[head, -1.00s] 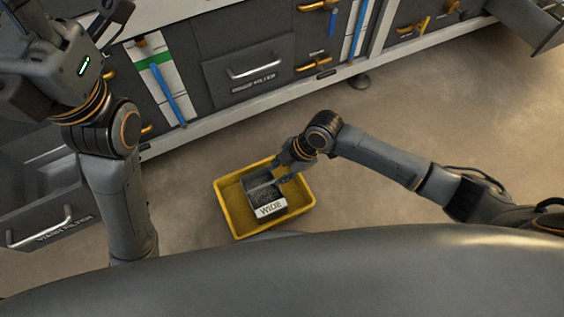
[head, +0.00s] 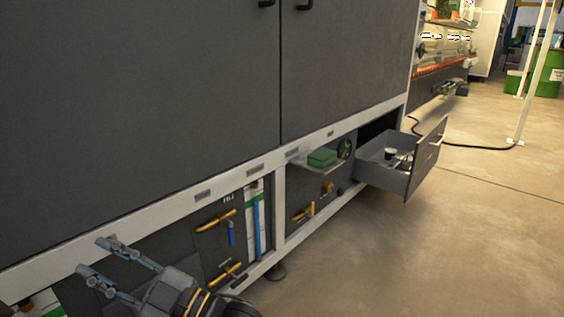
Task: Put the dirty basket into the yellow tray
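My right gripper (head: 90,256) is at the lower left of the head view, in front of the machine's lower panels. Its two fingers are apart with nothing between them. The yellow tray and the basket are outside the current view. My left gripper is also out of view.
The dark machine cabinet (head: 150,90) fills the left and middle. A drawer (head: 383,176) with small items stands pulled out at its right end. A green box (head: 322,157) sits in an open bay.

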